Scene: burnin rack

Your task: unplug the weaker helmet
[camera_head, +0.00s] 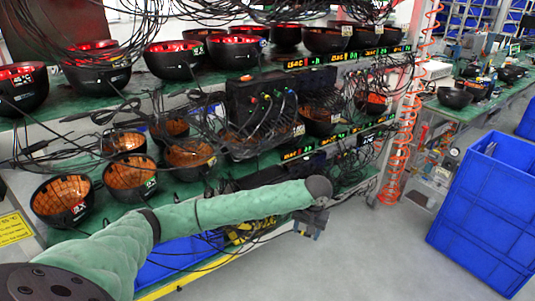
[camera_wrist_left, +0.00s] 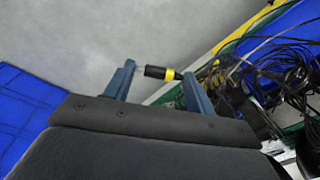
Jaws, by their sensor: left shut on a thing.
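Black helmets with glowing linings stand on the rack: several lit red on the upper shelf, such as one helmet (camera_head: 236,52), and several lit orange on the lower shelf, such as one helmet (camera_head: 62,201). Small percent displays on them are too small to read surely. My left gripper (camera_head: 312,222) is in front of the lower shelf's right part, away from the helmets. In the left wrist view it is shut on a black plug with a yellow band (camera_wrist_left: 160,73), held crosswise between the fingertips. Where its cable runs is unclear. My right gripper is not in view.
Black cables tangle over both shelves and around a black power unit (camera_head: 262,98). Blue crates (camera_head: 487,213) stand on the floor at right. A coiled orange hose (camera_head: 398,150) hangs at the rack's right end. The grey floor (camera_head: 375,255) in front is clear.

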